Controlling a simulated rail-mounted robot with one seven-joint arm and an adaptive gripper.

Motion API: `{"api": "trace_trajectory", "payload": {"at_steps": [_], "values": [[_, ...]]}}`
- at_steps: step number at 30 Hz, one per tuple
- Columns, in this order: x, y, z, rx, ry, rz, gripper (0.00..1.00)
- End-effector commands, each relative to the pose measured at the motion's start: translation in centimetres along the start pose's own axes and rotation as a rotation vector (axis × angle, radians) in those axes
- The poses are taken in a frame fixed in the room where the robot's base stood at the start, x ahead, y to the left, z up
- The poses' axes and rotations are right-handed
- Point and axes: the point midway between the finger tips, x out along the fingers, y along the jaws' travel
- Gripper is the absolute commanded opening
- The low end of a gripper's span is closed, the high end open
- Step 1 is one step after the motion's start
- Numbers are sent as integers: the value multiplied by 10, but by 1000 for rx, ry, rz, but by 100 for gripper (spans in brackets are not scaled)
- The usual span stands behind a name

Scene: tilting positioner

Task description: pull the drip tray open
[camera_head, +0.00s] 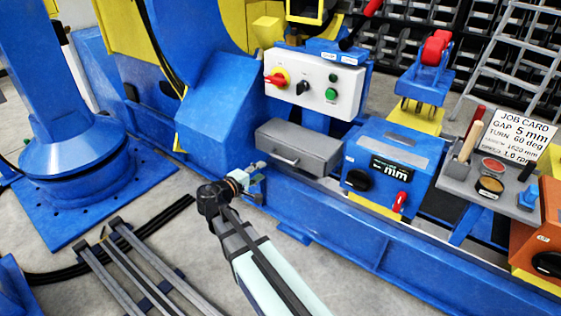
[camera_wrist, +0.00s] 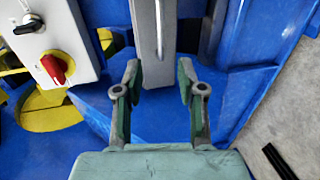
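The drip tray (camera_head: 300,146) is a grey box on the blue base beam, below the white control panel. A light bar handle (camera_head: 286,160) is on its front face. In the wrist view the grey tray (camera_wrist: 148,50) is at the top centre, with a pale upright strip (camera_wrist: 160,28), seemingly the handle. My gripper (camera_head: 256,172) is just left of the handle and in front of the tray, apart from the handle. In the wrist view my gripper (camera_wrist: 160,78) is open, with nothing between the fingers. The strip lies beyond the fingertips, lined up with their gap.
The control panel (camera_head: 315,83) with a red and yellow switch is above the tray. A blue box (camera_head: 387,160) with a display stands close to its right. The blue beam (camera_head: 350,235) runs below. The floor in front is partly clear, with grey rails (camera_head: 135,270) at left.

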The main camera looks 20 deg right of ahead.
Motion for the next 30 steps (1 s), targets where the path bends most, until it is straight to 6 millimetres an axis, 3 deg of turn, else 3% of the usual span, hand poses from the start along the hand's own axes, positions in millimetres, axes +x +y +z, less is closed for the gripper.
{"api": "trace_trajectory", "payload": {"at_steps": [9, 18, 24, 30], "values": [[66, -3, -1, 2, -3, -1, 39], [117, -3, -1, 1, -1, -2, 39], [134, -2, -1, 0, 0, -2, 39], [137, -1, 0, 0, 0, -2, 39]]}}
